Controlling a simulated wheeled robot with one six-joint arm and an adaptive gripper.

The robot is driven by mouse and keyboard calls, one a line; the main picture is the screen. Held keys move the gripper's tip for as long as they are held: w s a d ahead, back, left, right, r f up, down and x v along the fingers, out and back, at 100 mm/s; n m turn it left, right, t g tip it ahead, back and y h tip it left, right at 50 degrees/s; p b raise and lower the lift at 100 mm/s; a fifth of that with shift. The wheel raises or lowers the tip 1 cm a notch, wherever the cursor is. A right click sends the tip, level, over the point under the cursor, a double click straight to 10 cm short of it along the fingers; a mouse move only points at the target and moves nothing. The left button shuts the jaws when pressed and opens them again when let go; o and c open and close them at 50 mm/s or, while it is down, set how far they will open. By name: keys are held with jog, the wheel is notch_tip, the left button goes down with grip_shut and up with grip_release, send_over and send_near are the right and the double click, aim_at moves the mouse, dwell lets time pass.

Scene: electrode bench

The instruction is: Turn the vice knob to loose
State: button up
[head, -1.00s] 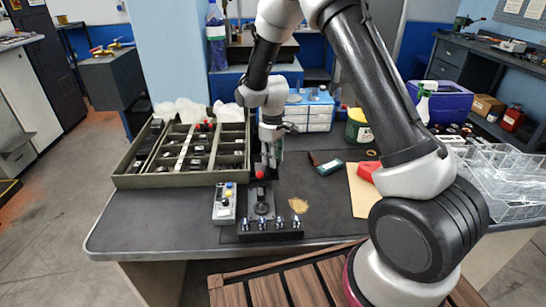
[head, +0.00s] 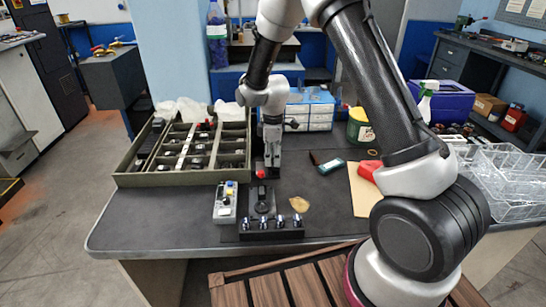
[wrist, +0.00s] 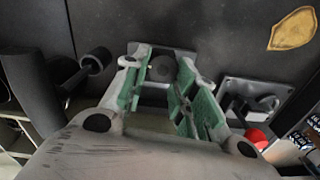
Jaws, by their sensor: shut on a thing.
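My gripper (head: 272,167) points down at the bench, behind a small black fixture (head: 262,207). In the wrist view its green-padded fingers (wrist: 163,84) stand either side of a dark grey round knob (wrist: 160,68), which I take to be the vice knob; the gripper is shut on it. The fingers hide part of the knob, and its contact with the pads is hard to see. A red ball (head: 260,174) sits just left of the fingertips in the head view. It also shows at the lower right of the wrist view (wrist: 257,137). The vice's body is largely hidden.
A compartment tray (head: 128,181) lies left of my gripper. A grey button box (head: 224,208) and a black rail with several silver knobs (head: 270,235) stand in front.

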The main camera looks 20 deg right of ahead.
jog(key=shift+w, duration=0.1)
jog(key=o, duration=0.8)
notch_tip(320, 180, up, 12)
dwell(0.4)
